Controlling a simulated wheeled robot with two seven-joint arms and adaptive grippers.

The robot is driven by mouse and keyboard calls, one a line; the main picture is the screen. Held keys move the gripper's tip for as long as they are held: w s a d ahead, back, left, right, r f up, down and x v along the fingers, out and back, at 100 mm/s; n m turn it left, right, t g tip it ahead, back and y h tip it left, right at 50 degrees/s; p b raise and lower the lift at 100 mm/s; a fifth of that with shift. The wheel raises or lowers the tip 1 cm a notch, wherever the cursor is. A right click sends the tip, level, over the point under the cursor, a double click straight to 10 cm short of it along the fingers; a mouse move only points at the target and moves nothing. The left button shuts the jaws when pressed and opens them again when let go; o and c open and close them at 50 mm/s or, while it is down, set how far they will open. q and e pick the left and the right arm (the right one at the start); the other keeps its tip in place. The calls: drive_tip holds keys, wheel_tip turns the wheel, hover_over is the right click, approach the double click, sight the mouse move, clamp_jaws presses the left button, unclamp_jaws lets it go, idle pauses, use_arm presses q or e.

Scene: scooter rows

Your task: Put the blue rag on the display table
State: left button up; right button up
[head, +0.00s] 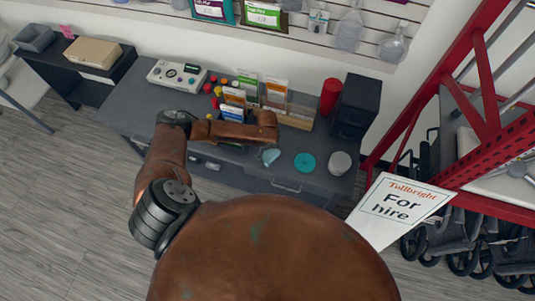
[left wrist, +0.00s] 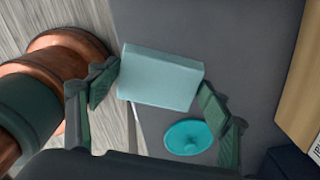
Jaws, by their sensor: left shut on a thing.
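The pale blue rag (head: 269,156) looks like a folded block. It also shows in the left wrist view (left wrist: 160,78), between the two dark green fingers of my left gripper (left wrist: 158,92). My left gripper (head: 268,148) is shut on the rag above the front part of a grey table with drawers (head: 230,169); the gap beneath the rag is hard to judge. My forearm partly hides the gripper in the head view. My right gripper is not in view. I cannot tell from a label which table is the display table.
A teal round lid-like thing (head: 305,162) and a pale round thing (head: 340,163) lie right of the rag. Cartons (head: 276,95), a red cylinder (head: 330,96) and a black box (head: 356,106) stand behind. A red rack (head: 483,140) and a sign (head: 400,208) stand right.

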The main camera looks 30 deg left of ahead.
sight(268, 154)
use_arm(q)
drive_tip(key=shift+w+a+f, duration=0.25)
drive_tip(key=shift+w+f, duration=0.1)
drive_tip(key=shift+f, duration=0.2)
drive_tip(key=shift+w+a+f, duration=0.1)
drive_tip(key=shift+f, duration=0.8)
drive_tip(key=shift+w+a+f, duration=0.1)
drive_tip(key=shift+f, duration=0.8)
drive_tip(key=o, duration=1)
wheel_tip(268, 154, up, 12)
drive_tip(key=shift+s+r, duration=0.1)
drive_tip(key=shift+s, duration=0.05)
